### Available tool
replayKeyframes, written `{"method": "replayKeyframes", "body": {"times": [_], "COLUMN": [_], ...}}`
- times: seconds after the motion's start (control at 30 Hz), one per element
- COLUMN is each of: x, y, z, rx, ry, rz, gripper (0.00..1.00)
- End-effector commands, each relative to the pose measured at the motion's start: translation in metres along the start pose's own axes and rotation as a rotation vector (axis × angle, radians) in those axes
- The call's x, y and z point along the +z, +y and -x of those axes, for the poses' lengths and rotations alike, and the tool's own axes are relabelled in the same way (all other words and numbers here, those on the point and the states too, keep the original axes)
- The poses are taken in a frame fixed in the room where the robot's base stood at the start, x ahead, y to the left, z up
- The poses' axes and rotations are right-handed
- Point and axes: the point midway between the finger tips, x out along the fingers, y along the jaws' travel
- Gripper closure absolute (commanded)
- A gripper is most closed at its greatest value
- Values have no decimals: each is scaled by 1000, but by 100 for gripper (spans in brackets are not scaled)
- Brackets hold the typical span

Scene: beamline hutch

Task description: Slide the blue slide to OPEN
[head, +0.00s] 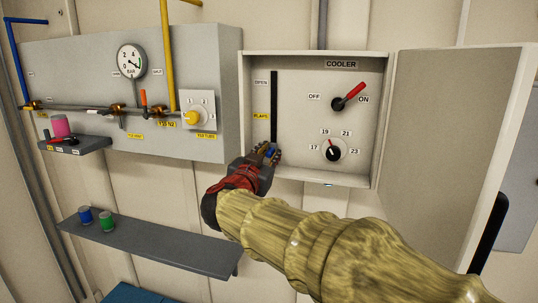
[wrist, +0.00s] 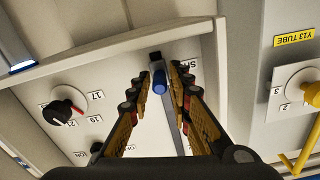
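The blue slide (head: 270,152) is at the bottom end of a dark vertical track (head: 274,100) on the left of the open COOLER box (head: 382,125). The OPEN label (head: 261,82) is beside the track's top. In the wrist view the blue slide (wrist: 160,82) sits between my fingers, near a partly hidden, upside-down label (wrist: 187,57) that seems to read SHUT. My gripper (head: 264,153) is at the slide. In the wrist view my gripper (wrist: 161,80) is open, one finger on each side, with small gaps to the slide.
The box door (head: 450,150) stands open on the right. A red-handled OFF/ON switch (head: 348,97) and a temperature dial (head: 333,150) are right of the track. A grey gas panel (head: 85,75) is at left, with a shelf (head: 150,245) holding two small cans below.

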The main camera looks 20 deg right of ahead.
Motion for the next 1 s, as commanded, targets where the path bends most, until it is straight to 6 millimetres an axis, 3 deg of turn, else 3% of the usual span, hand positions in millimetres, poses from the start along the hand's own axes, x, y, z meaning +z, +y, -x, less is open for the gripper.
{"method": "replayKeyframes", "body": {"times": [0.3, 1.0], "x": [0, -1], "y": [0, -1], "z": [0, 0], "rx": [0, -1], "ry": [0, 0], "rz": [0, -1], "gripper": [100, 100]}}
